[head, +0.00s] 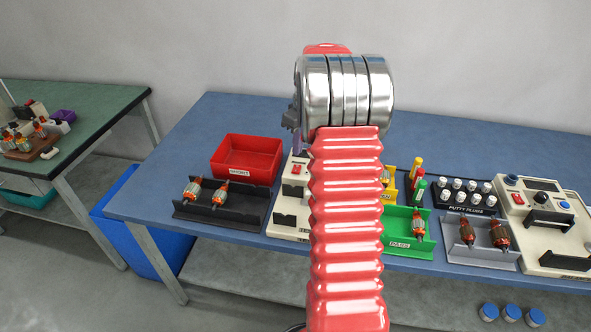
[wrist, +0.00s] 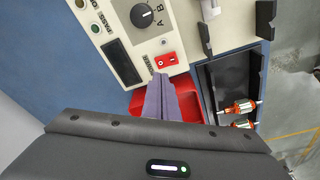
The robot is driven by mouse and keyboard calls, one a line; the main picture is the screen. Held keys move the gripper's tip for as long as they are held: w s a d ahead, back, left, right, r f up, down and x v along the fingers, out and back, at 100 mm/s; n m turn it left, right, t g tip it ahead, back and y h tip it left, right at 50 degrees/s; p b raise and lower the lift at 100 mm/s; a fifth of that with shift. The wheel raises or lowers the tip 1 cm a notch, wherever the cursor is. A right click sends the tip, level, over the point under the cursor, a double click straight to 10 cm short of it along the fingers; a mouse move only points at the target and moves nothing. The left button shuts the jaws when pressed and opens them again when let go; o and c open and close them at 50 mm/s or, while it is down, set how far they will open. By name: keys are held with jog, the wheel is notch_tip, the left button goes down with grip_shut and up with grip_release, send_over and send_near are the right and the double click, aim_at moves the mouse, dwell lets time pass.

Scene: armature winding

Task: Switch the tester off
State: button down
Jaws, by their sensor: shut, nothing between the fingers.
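The tester is a cream box with a black A/B knob, a dark display and a PASS marking. It shows in the wrist view (wrist: 150,47) and, partly behind my arm, in the head view (head: 284,226). Its red rocker switch (wrist: 166,61) sits at the panel's edge and also shows in the head view (head: 296,169). I cannot tell which way the rocker is tipped. My gripper (wrist: 159,78) is shut and empty, its purple-grey fingertips just short of the switch in the picture; contact is not visible. In the head view my gripper (head: 297,142) points down above the tester.
A red bin (head: 247,158) and a black tray (head: 225,209) with two armatures stand left of the tester. A green tray (head: 405,243), putty plugs (head: 465,196) and another cream device (head: 521,242) stand to the right. The blue bench (head: 230,110) is clear behind.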

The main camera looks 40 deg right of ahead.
aim_at(299, 172)
jog(key=shift+r, duration=0.95)
jog(key=shift+w+m, duration=0.1)
jog(key=shift+m, duration=0.2)
jog(key=s+f, duration=0.1)
jog(key=a+f+m, duration=0.1)
jog(key=s+f+m, duration=0.1)
jog(key=shift+s+a+g, duration=0.25)
jog(key=shift+s+g, duration=0.05)
jog(key=s+a+r+t, duration=0.1)
jog(key=s+a+r, duration=0.3)
jog(key=s+a, duration=0.3)
jog(key=s+a+r+t, duration=0.2)
jog(key=s+a+r, duration=0.3)
jog(key=a, duration=1.2)
jog(key=s+a+r+n+t, duration=0.1)
jog(key=s+a+r, duration=0.3)
jog(key=s+a, duration=0.6)
jog(key=shift+a+r, duration=0.2)
jog(key=shift+a, duration=0.95)
